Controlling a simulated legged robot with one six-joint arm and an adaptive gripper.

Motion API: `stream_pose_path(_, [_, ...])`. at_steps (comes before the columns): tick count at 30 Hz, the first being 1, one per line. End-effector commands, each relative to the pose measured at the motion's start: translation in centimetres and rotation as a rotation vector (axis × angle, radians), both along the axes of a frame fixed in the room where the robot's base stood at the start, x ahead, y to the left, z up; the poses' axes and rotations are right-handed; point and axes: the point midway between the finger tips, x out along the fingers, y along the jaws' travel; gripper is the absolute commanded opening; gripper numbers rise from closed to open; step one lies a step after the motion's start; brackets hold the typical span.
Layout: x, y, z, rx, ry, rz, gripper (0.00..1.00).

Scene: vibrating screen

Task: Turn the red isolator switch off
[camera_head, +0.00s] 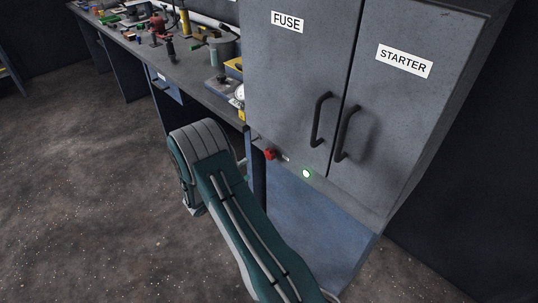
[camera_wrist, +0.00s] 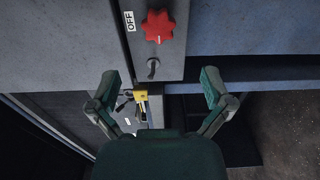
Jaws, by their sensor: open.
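The red isolator switch (camera_wrist: 158,26) is a star-shaped knob on a grey panel strip at the top of the wrist view. A white OFF label (camera_wrist: 130,21) sits to its left, its text turned sideways. The knob also shows small at the cabinet's lower left in the head view (camera_head: 270,154). My gripper (camera_wrist: 159,78) is open and empty, its two fingers spread wide. In the picture the knob lies above and between the fingertips, apart from them. The head view shows my arm but not my gripper's fingers.
The grey cabinet (camera_head: 295,75) has FUSE and STARTER doors with black handles. A lit green lamp (camera_head: 306,173) is right of the knob. A cluttered workbench (camera_head: 205,92) adjoins.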

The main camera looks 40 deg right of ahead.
Motion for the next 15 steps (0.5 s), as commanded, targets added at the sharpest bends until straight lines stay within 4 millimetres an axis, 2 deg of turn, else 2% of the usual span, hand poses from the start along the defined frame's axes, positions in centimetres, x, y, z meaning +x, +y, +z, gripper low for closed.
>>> stream_pose_path(15, [0.6,-8.7,0.0,0.002,0.001,-0.005,1.0])
